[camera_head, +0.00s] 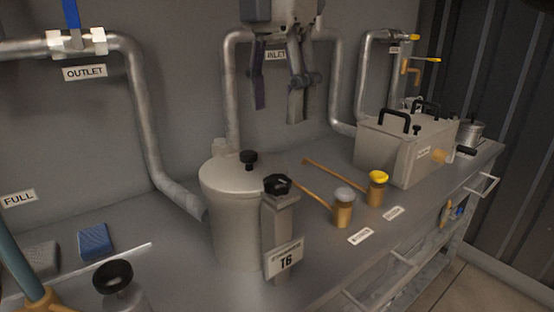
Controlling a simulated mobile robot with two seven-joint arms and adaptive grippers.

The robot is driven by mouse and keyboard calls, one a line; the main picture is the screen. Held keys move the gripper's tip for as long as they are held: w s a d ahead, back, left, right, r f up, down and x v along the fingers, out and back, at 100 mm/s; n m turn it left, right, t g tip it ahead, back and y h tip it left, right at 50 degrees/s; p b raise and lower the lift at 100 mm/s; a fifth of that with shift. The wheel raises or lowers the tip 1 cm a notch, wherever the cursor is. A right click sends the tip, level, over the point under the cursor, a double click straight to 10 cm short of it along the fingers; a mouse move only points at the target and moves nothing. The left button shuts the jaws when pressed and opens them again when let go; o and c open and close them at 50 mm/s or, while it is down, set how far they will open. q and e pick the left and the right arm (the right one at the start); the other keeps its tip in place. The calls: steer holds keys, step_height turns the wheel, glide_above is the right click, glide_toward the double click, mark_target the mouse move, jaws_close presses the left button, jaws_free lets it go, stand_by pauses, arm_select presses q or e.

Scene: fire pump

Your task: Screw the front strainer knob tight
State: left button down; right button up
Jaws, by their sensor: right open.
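No part is labelled as a strainer, so I cannot tell for certain which knob is the front strainer knob. A black lobed knob (277,184) tops a grey post marked T6, in front of a grey lidded cylinder (228,215). A smaller black knob (249,158) sits on the cylinder's lid. Another small black knob (417,130) stands on the lid of a grey box (405,150). My right gripper (278,98) hangs at the top middle, open and empty, fingers pointing down, apart from all these knobs. My left gripper is out of view.
A round black knob (113,275) stands front left, near a blue block (95,242). Pipes run along the wall.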

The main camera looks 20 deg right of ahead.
mark_target(277, 178)
step_height(277, 178, down, 10)
steer(key=shift+f+p, duration=0.25)
steer(key=shift+p, duration=0.45)
steer(key=shift+f, duration=0.5)
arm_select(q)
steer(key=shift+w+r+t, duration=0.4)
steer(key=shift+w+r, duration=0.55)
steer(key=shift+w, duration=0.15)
arm_select(e)
steer(key=c, duration=1.1)
